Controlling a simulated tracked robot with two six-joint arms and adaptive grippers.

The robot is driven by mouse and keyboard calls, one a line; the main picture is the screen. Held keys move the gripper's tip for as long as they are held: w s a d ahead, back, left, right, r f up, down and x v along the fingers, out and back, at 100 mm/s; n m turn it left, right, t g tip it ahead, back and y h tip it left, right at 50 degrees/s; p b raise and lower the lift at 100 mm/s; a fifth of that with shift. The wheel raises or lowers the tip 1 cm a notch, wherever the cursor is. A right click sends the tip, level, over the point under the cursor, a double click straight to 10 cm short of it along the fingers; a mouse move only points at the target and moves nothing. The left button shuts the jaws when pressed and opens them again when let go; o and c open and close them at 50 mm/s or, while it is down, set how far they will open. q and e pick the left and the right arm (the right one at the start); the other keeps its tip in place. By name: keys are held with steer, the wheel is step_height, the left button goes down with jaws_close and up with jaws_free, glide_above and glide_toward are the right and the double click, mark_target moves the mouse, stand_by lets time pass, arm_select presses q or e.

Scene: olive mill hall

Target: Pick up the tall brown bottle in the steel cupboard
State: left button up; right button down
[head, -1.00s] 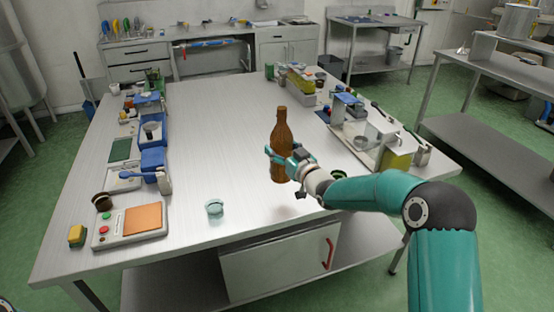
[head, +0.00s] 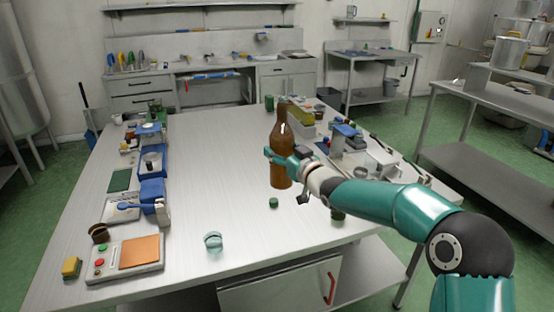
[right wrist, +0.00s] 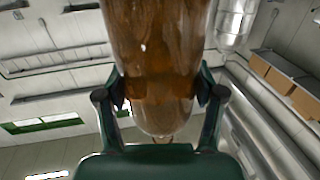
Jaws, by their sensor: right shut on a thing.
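The tall brown bottle (head: 282,140) is upright in the head view, over the middle of the steel table. My right gripper (head: 280,160) is shut around its lower body. In the right wrist view the brown bottle (right wrist: 155,50) stands between the two fingers of my right gripper (right wrist: 160,95), and its rounded base shows. The steel cupboard (head: 280,285) is under the table's front, with a red handle (head: 331,288). Its inside is hidden. My left gripper is not in view.
The steel table (head: 220,150) has a clear middle. A small glass (head: 213,242) and a green cap (head: 273,202) stand near the front. A scale with an orange plate (head: 139,252) and blue devices line the left; more equipment lines the right edge.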

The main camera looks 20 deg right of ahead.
steer(key=shift+r, duration=1.2)
